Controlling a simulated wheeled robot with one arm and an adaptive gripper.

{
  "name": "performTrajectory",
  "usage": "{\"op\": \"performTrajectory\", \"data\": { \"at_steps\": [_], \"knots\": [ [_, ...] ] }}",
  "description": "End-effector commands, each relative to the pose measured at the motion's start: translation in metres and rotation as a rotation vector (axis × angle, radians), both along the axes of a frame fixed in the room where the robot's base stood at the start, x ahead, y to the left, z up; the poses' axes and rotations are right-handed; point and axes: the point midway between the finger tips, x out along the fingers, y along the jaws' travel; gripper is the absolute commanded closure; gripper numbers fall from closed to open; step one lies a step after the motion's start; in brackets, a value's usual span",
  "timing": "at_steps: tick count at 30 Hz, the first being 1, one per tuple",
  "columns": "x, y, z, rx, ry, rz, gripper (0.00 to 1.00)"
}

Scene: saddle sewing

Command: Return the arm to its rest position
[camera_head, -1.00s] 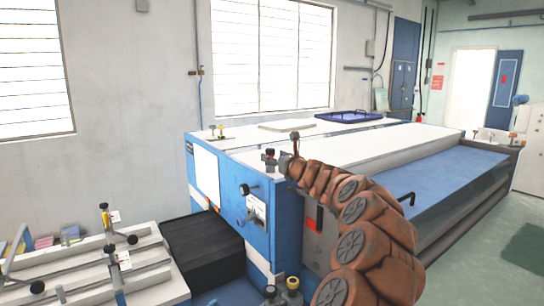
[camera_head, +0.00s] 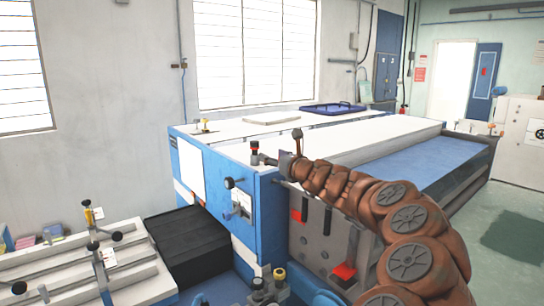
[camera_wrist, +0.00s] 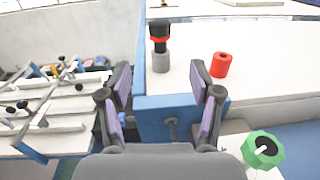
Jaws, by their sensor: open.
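My gripper (camera_wrist: 165,100) is open in the wrist view, with nothing between its two purple-padded fingers. Behind the gap between them is a blue surface of the machine. In the head view, my brown arm (camera_head: 352,190) reaches from the lower right across the front of the big blue-and-white machine (camera_head: 258,215). Its end is close to the machine's near top corner; the fingers are too small to make out there.
A black knob with a red ring (camera_wrist: 160,40) and a red cylinder (camera_wrist: 222,65) stand on the white top ahead. A green knob (camera_wrist: 262,149) is right of my gripper. A white rail fixture (camera_head: 75,268) and black box (camera_head: 190,245) lie left. Open floor (camera_head: 475,205) is at right.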

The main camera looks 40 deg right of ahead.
Motion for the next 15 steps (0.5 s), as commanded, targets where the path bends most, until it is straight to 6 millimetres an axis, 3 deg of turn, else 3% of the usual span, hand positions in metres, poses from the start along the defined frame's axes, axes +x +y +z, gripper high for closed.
{"op": "performTrajectory", "data": {
  "at_steps": [12,15],
  "knots": [
    [0.001,0.001,0.000,-0.001,0.000,0.001,0.36],
    [0.004,0.011,0.003,-0.024,0.004,0.024,0.36]
  ]
}}
